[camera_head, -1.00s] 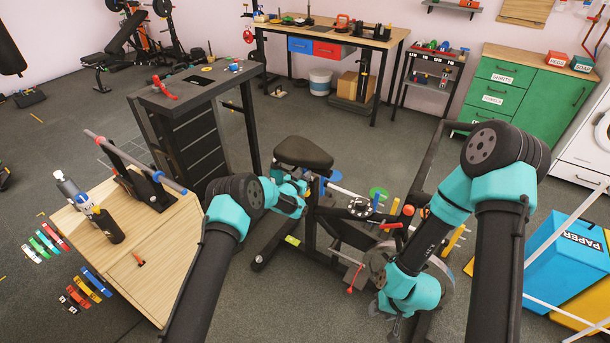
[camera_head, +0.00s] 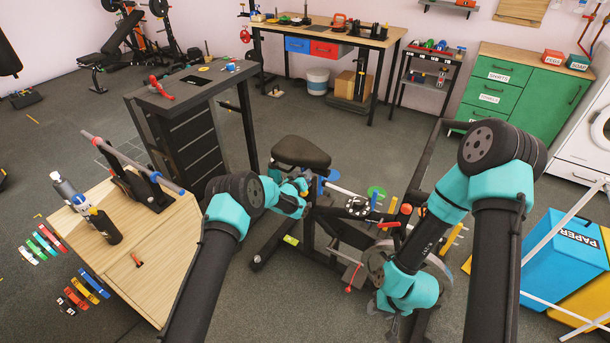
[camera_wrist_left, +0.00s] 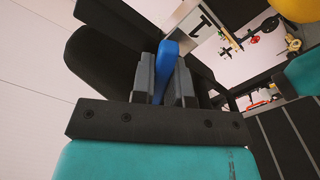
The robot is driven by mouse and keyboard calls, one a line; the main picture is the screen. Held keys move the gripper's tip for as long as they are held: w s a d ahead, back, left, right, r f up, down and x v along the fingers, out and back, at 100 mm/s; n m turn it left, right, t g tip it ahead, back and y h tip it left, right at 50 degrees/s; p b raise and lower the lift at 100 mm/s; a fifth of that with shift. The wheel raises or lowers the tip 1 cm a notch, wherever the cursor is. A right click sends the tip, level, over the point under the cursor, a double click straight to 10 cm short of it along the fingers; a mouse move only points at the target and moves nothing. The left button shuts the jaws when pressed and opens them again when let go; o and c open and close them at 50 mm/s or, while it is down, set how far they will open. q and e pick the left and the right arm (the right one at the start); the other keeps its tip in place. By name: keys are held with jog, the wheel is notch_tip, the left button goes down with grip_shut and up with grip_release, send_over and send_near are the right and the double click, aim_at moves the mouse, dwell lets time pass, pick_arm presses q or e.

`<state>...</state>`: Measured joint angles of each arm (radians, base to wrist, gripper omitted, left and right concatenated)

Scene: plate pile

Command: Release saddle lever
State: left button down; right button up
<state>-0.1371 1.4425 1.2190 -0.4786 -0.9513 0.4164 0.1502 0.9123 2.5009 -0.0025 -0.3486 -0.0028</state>
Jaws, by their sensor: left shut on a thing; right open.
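The black saddle (camera_head: 302,152) sits on an exercise bike in the middle of the head view. A blue lever (camera_head: 321,187) shows just under it. My left gripper (camera_head: 304,186) is beside the saddle post at this lever. In the left wrist view my left gripper (camera_wrist_left: 165,85) is shut on the blue lever (camera_wrist_left: 165,62), whose upper part sticks out between the fingers. The dark saddle (camera_wrist_left: 95,60) fills the area behind it. My right arm reaches down over the front of the bike; its gripper (camera_head: 395,322) is low by the wheel, its fingers largely hidden.
A wooden table (camera_head: 165,255) with bottles and a rod stand is at left. A dark tool cabinet (camera_head: 185,115) stands behind it. Bike levers and knobs (camera_head: 390,223) crowd the space between my arms. Blue and yellow bins (camera_head: 565,262) stand at right. Floor behind the saddle is clear.

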pick_arm(q)
jog(key=c, duration=1.1)
grip_release()
jog(key=shift+s, duration=0.1)
jog(key=v, duration=1.7)
jog(key=shift+s, duration=0.1)
